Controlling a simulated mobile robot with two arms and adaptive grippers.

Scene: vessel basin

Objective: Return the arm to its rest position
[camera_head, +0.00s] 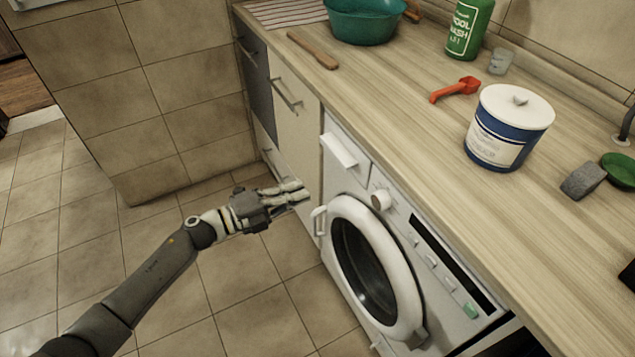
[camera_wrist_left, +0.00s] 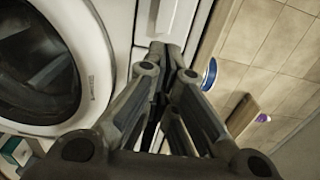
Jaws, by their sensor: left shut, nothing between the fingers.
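My left arm (camera_head: 150,278) reaches in from the lower left of the head view. My left gripper (camera_head: 298,193) is shut and empty in front of the cabinet, just left of the washing machine's door. In the left wrist view its fingers (camera_wrist_left: 172,62) are closed together with nothing between them. The washing machine (camera_head: 400,215) is white, and its round door (camera_head: 372,268) looks closed. The door also shows at the left of the left wrist view (camera_wrist_left: 98,62). My right gripper is not in the head view.
The wooden counter (camera_head: 400,80) carries a teal basin (camera_head: 365,22), a green bottle (camera_head: 468,28), a red scoop (camera_head: 455,89), a blue-and-white tub (camera_head: 508,128) and a grey sponge (camera_head: 583,180). Cabinet handles (camera_head: 287,97) stick out near my gripper. The tiled floor (camera_head: 110,240) is clear.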

